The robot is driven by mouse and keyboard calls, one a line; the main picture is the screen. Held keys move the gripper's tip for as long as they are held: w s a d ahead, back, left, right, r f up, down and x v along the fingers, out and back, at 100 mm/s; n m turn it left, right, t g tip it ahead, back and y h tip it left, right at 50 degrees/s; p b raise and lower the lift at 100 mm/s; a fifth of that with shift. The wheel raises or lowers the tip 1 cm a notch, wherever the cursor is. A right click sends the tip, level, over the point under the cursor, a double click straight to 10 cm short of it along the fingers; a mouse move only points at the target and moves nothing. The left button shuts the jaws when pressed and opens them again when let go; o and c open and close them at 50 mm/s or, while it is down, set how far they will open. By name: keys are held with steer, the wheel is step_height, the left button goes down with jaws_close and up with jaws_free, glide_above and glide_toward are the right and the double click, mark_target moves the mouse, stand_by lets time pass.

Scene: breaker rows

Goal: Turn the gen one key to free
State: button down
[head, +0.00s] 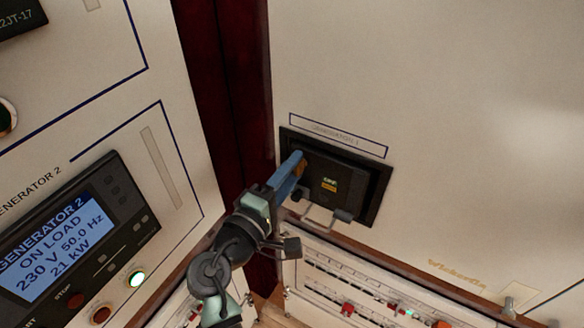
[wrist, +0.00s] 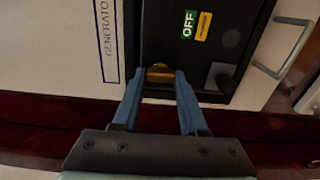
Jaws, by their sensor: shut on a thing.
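The black breaker unit (head: 345,170) is set in a dark frame on the cream panel, below a boxed label that seems to read GENERATOR 1 (head: 338,135). My gripper (head: 297,166) reaches its left side with blue fingers. In the wrist view, my gripper (wrist: 163,76) is shut on a small brass-coloured key (wrist: 160,73) at the unit's edge. The fingers hide part of the key, and its exact angle is hard to tell. A green OFF flag (wrist: 188,24) and a yellow flag (wrist: 203,26) show on the unit's face.
The GENERATOR 2 panel (head: 75,245), reading ON LOAD, stands at left. A lower board (head: 350,285) has red switches. The upper right panel is clear.

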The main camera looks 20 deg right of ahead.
steer(key=shift+c, duration=2.2)
jaws_free()
steer(key=b+v, duration=0.3)
steer(key=v, duration=1)
